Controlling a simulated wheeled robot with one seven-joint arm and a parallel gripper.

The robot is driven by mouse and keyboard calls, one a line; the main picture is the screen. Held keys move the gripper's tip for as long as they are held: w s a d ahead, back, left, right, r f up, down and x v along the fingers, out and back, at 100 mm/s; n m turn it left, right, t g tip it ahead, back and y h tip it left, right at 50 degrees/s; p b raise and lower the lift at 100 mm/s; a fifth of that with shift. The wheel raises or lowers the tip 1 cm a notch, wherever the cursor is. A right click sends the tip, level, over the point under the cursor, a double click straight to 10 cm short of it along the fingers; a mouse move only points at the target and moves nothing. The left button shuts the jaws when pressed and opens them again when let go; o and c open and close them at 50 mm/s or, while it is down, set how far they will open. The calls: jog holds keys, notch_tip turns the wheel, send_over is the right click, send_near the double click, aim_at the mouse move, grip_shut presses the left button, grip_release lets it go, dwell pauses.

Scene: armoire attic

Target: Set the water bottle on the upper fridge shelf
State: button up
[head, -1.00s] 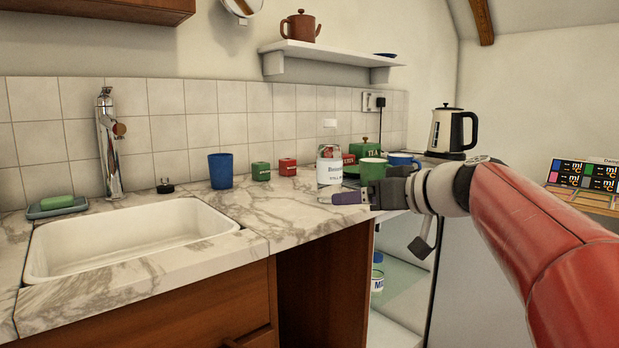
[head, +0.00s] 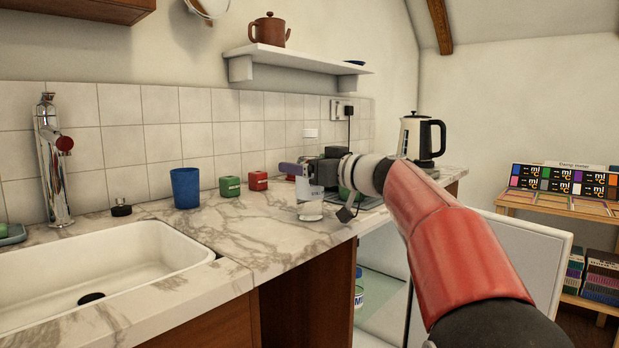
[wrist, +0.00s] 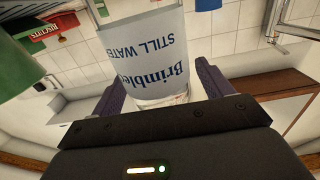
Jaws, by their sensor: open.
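The water bottle (head: 311,208) stands on the marble counter near its front edge, partly hidden by my gripper (head: 295,170). In the wrist view the white bottle (wrist: 148,50), with blue "STILL WATER" lettering, appears upside down between my two purple fingers. My gripper (wrist: 152,92) is open, with one finger on each side of the bottle; contact cannot be made out. The fridge under the counter is open. Its glass shelf (head: 374,272) shows partly, with a blue-and-white tub (head: 358,294) near it. My arm hides much of the fridge.
The fridge door (head: 535,262) stands open at right. A blue cup (head: 186,188), a green box (head: 229,186) and a red box (head: 258,181) stand left of the bottle. The kettle (head: 420,137) stands behind my arm. The sink (head: 110,262) is at left.

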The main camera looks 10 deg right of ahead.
jog(key=shift+w+a, duration=0.3)
jog(key=shift+w, duration=0.05)
jog(key=c, duration=1.4)
jog(key=shift+c, duration=0.9)
jog(key=shift+r, duration=0.15)
